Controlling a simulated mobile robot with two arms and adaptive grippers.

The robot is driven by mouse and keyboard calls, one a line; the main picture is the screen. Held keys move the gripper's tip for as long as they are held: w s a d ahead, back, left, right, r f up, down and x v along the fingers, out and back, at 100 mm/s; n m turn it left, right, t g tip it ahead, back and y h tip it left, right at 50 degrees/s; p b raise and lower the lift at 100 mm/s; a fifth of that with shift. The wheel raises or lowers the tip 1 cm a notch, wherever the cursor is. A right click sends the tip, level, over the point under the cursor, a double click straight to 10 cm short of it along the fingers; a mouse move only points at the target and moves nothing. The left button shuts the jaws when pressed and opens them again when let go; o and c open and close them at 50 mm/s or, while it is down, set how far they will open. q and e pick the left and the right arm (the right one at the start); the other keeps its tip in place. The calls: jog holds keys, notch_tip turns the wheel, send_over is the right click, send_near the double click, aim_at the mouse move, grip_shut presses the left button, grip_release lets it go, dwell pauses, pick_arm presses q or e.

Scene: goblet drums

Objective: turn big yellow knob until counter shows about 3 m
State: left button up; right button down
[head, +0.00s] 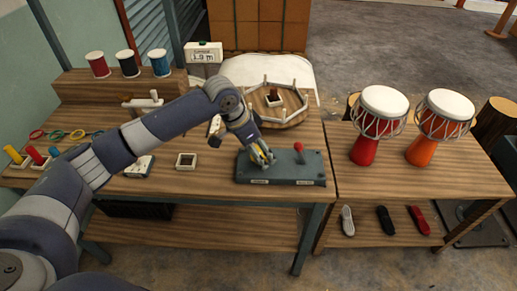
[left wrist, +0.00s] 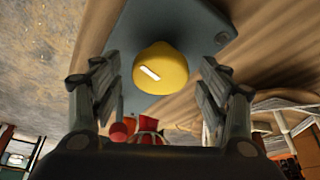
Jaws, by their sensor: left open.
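The big yellow knob (left wrist: 161,70) has a white mark on its top and sits on a grey base plate (head: 291,172). My left gripper (head: 262,158) is over the knob and covers most of it in the head view. In the left wrist view its two open fingers (left wrist: 160,95) stand on either side of the knob, with gaps between them and it. The counter (head: 203,52) at the back of the table reads about 1.9 m. A red-knobbed lever (head: 299,148) stands on the same plate, right of the yellow knob. My right gripper is not in view.
A round wooden wheel with white pegs (head: 276,104) lies behind the plate. A small white square frame (head: 186,161) lies to its left. Two goblet drums, red (head: 363,150) and orange (head: 421,150), stand on the right table. Thread spools (head: 129,63) stand at back left.

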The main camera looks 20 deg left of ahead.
pick_arm(q)
jog(key=c, duration=1.1)
jog(key=shift+o, duration=0.2)
